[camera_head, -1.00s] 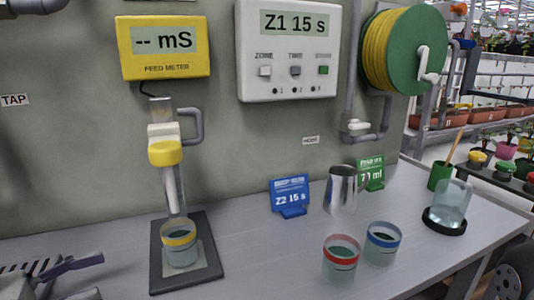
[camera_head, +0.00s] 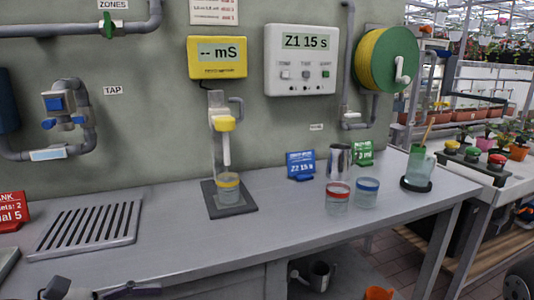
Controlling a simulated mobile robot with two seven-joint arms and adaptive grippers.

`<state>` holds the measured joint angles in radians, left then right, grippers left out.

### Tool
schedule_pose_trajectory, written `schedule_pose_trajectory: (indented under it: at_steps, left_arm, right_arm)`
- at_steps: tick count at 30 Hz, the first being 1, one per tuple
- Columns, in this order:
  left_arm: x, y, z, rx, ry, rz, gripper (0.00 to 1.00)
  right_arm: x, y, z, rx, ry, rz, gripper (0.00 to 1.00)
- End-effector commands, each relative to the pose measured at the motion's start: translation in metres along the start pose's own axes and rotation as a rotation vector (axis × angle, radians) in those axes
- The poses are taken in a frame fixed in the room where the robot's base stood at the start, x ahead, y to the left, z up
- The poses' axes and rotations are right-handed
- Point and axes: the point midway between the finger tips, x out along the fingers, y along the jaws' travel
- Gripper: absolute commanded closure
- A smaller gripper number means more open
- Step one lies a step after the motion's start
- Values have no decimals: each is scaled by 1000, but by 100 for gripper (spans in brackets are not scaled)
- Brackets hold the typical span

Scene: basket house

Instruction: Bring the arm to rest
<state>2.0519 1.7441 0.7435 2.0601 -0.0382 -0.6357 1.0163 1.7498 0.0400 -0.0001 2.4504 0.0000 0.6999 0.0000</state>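My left gripper (camera_head: 98,291) shows only in part at the bottom left edge, over the front of the bench. Its dark parts are cut off by the frame, and I cannot tell whether it is open or shut. I see nothing held in it. My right gripper is not visible. The grey bench (camera_head: 285,215) carries a yellow-banded cup (camera_head: 228,190) on a dark stand under the yellow feed meter (camera_head: 217,57). A red-banded cup (camera_head: 337,200) and a blue-banded cup (camera_head: 366,194) stand apart from my gripper, to the right.
The bench between drain and cup stand is clear.

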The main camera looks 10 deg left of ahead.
Motion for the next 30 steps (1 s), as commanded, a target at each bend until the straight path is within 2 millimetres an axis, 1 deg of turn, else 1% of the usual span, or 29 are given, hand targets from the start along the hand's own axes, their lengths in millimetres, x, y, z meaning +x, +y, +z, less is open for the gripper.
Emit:
schedule_pose_trajectory:
  at_steps: [1, 2, 3, 5, 6, 8, 9, 11, 12, 14, 15, 17, 18, 21, 24, 30]
  left_arm:
    - [21, -15, -13, 26, 53, -60, 32]
    - [32, -25, -22, 48, 90, -92, 32]
    - [47, -40, -36, 81, 140, -141, 32]
    - [66, -68, -59, 143, 221, -227, 32]
    - [76, -90, -76, 193, 279, -293, 32]
    - [84, -127, -105, 287, 372, -411, 32]
    - [84, -155, -126, 364, 434, -505, 32]
    - [73, -195, -157, 504, 524, -663, 32]
    - [60, -218, -176, 610, 575, -775, 32]
    - [34, -245, -200, 781, 634, -948, 32]
    - [15, -256, -213, 897, 659, -1058, 32]
    - [-10, -265, -227, 1065, 678, -1210, 32]
    - [-25, -266, -233, 1166, 681, -1295, 32]
    - [-47, -261, -240, 1363, 669, -1450, 32]
    - [-56, -257, -242, 1460, 655, -1520, 32]
    - [-57, -255, -242, 1481, 653, -1529, 32]
  right_arm:
    - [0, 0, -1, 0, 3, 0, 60]
    - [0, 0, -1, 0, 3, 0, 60]
    - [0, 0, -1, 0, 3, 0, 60]
    - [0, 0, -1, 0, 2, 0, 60]
    - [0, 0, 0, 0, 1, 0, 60]
    - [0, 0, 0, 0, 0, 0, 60]
    - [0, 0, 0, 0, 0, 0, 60]
    - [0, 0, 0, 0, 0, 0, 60]
    - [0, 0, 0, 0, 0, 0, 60]
    - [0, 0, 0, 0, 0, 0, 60]
    - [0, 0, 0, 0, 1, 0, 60]
    - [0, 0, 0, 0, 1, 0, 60]
    - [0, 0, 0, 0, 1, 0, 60]
    - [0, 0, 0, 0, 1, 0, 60]
    - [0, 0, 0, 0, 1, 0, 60]
    - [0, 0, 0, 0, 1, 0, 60]
